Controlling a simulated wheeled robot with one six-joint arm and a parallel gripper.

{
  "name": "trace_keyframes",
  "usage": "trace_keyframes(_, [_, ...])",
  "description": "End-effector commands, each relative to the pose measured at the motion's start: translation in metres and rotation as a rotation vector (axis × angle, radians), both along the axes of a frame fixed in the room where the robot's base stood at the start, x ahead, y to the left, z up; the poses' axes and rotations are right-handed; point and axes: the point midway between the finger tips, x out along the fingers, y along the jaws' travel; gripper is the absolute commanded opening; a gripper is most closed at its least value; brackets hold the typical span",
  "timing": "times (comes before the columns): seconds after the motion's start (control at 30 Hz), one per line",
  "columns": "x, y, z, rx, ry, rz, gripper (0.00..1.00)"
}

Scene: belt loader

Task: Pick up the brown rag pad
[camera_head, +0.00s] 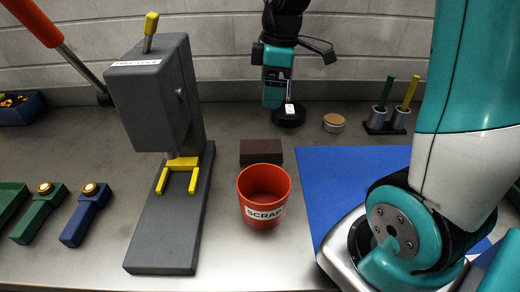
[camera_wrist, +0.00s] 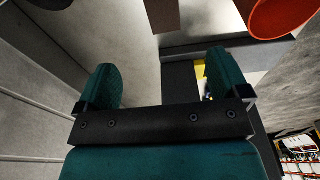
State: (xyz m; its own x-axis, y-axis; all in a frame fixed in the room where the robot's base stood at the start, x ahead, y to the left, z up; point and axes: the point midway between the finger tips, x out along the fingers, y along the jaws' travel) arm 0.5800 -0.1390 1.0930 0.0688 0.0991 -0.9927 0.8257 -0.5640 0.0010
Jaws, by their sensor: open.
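The brown rag pad (camera_head: 261,152) is a flat dark-brown block on the grey bench, just behind the red scrap cup. My gripper (camera_head: 276,102) is above the bench, behind and slightly right of the pad, apart from it. In the wrist view my gripper (camera_wrist: 163,65) shows two teal fingers spread wide with nothing between them. A brown piece that looks like the pad (camera_wrist: 162,15) shows at the top edge of that view, beyond the fingertips and partly cut off.
The red scrap cup (camera_head: 265,198) stands close in front of the pad. The grey press (camera_head: 165,215) with yellow parts is to the left. A blue mat (camera_head: 345,185) lies right.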

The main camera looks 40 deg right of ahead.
Motion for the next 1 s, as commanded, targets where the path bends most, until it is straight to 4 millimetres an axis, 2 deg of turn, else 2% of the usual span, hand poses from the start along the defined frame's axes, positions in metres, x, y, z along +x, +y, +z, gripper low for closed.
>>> trace_keyframes(0.4, [0.005, 0.012, -0.09, 0.001, 0.007, 0.008, 0.94])
trace_keyframes(0.5, [0.006, 0.014, -0.104, 0.001, 0.005, 0.009, 0.94])
trace_keyframes(0.77, [0.007, 0.017, -0.124, 0.001, 0.005, 0.009, 0.94])
trace_keyframes(1.0, [0.009, 0.02, -0.159, 0.001, 0.005, 0.008, 0.94])
